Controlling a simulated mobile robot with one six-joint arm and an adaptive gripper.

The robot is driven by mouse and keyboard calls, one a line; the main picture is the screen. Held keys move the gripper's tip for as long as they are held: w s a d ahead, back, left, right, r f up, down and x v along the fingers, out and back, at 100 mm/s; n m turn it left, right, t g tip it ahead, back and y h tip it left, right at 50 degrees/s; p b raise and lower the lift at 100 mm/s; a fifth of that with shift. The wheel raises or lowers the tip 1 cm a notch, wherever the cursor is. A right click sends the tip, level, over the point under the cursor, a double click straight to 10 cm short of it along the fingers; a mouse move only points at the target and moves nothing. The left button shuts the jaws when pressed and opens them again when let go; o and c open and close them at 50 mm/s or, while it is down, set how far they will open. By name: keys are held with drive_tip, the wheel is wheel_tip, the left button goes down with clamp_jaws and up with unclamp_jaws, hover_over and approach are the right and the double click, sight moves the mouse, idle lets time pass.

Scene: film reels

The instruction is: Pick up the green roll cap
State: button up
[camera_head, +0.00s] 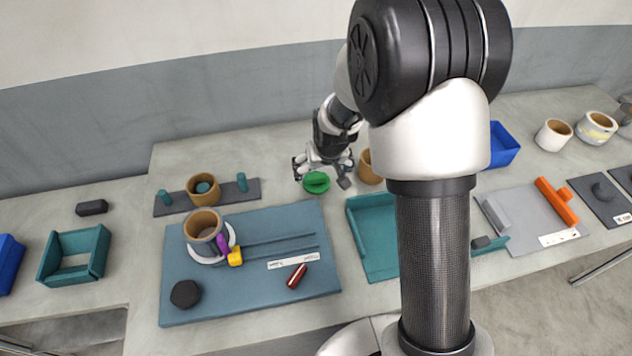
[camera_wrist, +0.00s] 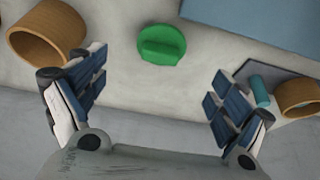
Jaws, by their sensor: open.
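The green roll cap (camera_head: 316,182) is a round disc with a raised grip bar across its top. It lies on the bench behind the blue-grey mat in the head view. In the wrist view the green roll cap (camera_wrist: 161,45) lies ahead of the gap between my fingers, slightly left of the middle. My gripper (camera_head: 322,172) is open and empty, just behind and above the cap. In the wrist view both fingers of my gripper (camera_wrist: 158,98) are spread wide, and neither touches the cap.
A tan roll (camera_wrist: 48,35) stands close to my left finger in the wrist view; it also shows in the head view (camera_head: 369,168). A dark tray (camera_head: 170,204) with another roll and teal pegs lies left. The blue-grey mat (camera_head: 290,225) holds several parts.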

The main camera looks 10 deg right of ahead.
sight(317, 177)
drive_tip(key=b+x, duration=0.1)
drive_tip(key=x, duration=0.4)
drive_tip(key=shift+w+b+x, duration=0.2)
drive_tip(key=shift+b+x, duration=0.35)
drive_tip(key=shift+x, duration=0.95)
drive_tip(key=shift+w+b+x, duration=0.2)
drive_tip(key=shift+b+x, duration=0.35)
drive_tip(key=shift+x, duration=0.9)
drive_tip(key=shift+a+r, duration=0.15)
drive_tip(key=shift+r, duration=0.05)
drive_tip(key=c, duration=1.1)
